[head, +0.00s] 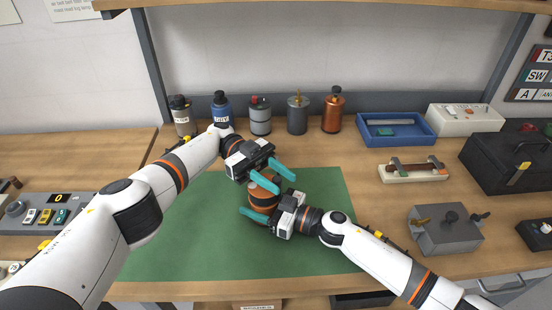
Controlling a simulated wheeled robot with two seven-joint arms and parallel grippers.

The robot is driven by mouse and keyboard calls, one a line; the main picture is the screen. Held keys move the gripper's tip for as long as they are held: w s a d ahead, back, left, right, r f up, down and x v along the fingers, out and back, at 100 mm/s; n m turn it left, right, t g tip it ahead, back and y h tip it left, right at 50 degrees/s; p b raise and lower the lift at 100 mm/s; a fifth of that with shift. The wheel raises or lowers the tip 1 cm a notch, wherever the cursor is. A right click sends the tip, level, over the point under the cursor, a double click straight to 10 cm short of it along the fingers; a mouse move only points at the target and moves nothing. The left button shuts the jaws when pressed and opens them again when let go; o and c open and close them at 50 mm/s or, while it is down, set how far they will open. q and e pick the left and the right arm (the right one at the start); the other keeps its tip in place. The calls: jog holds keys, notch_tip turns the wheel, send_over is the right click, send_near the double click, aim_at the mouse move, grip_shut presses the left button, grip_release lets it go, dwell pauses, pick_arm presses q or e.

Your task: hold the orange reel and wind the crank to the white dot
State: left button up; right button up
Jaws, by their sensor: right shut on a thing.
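The orange reel (262,197), with dark bands, is on the green mat (190,235) near its middle. My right gripper (252,203) reaches it from the lower right and is shut on it, its teal fingers around the reel's sides. My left gripper (279,178) is above and at the upper right of the reel, its teal fingers spread apart. I see nothing clearly held between them. The crank and the white dot cannot be made out; the grippers cover part of the reel.
Several canisters (297,115) stand along the back. A blue tray (396,142), a white box (465,119), a black case (508,163) and a grey box (445,241) are at the right. A control panel (45,213) is at the left. The mat's left part is clear.

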aim_at(276, 178)
pick_arm(q)
notch_tip(276, 178, up, 9)
jog(key=shift+f, duration=0.1)
jog(key=shift+o, duration=0.2)
